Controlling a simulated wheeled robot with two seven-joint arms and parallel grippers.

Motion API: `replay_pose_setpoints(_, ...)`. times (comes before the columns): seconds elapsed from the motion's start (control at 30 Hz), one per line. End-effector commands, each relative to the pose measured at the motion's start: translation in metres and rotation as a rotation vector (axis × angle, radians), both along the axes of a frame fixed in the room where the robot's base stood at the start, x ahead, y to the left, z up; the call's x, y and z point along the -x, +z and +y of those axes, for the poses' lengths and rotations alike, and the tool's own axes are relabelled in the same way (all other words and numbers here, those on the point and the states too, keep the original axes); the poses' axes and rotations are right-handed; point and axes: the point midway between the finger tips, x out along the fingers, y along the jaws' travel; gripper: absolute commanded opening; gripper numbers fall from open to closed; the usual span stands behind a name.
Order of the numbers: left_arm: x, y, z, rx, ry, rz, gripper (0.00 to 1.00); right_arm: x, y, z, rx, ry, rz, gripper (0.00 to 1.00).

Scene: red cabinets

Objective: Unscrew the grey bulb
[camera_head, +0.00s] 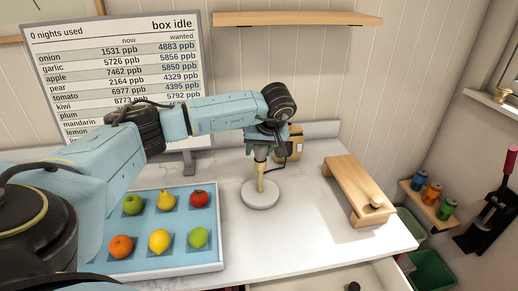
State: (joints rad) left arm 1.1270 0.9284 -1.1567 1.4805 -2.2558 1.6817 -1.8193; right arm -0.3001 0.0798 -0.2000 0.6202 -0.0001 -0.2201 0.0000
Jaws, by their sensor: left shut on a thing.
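A lamp stand with a round pale base (260,195) and a short tan stem (261,177) stands upright on the white counter. My left gripper (261,156) points down at the top of the stem, with its fingers closed there. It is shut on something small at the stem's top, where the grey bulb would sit. The bulb itself is hidden by the fingers, so I cannot tell its shape or how it sits on the stem. My right gripper is not in view.
A blue tray (182,268) with several fruits lies left of the stand. A tan box (292,146) stands behind; a wooden bench (351,185) with a knob stands right. A display board (101,66) is behind my left arm. The counter (310,230) in front is clear.

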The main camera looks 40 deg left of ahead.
Motion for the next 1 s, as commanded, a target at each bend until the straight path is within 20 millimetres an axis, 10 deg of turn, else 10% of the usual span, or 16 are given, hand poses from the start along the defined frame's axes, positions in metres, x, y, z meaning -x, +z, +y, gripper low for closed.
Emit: replay_pose_setpoints(1.0, 0.000, 0.011, 0.000, 0.000, 0.001, 0.001, 0.15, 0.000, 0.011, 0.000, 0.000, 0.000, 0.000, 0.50)
